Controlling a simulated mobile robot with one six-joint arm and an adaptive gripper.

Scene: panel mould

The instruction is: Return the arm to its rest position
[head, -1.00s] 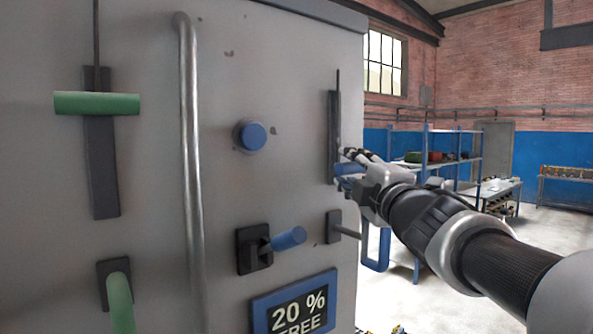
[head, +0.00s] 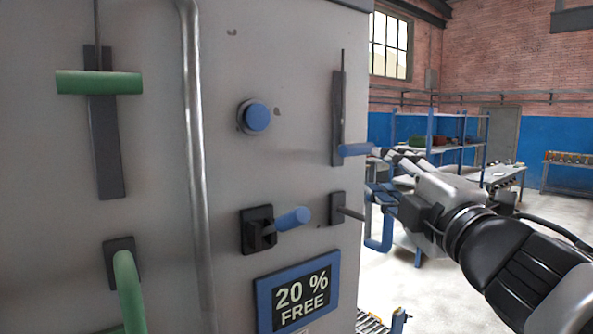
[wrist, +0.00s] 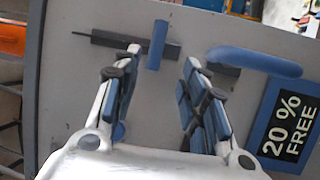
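My gripper (head: 382,172) is at the right of the head view, beside the right edge of the grey panel (head: 225,170). Its two fingers are spread apart and empty in the wrist view (wrist: 163,58). The blue slider handle (head: 356,150) on the right-hand dark track (head: 338,115) is just left of the fingertips. In the wrist view that handle (wrist: 157,45) appears between the two fingertips, with bare panel around it; I cannot tell the exact gap. The arm reaches in from the lower right. Its rest position is not marked in view.
A blue loop handle (head: 380,235) sticks out just below the gripper. A blue lever (head: 292,219), a blue button (head: 258,117), a long metal bar (head: 194,150) and green handles (head: 98,82) stand out from the panel. Open floor (head: 450,285) lies to the right, with shelves behind.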

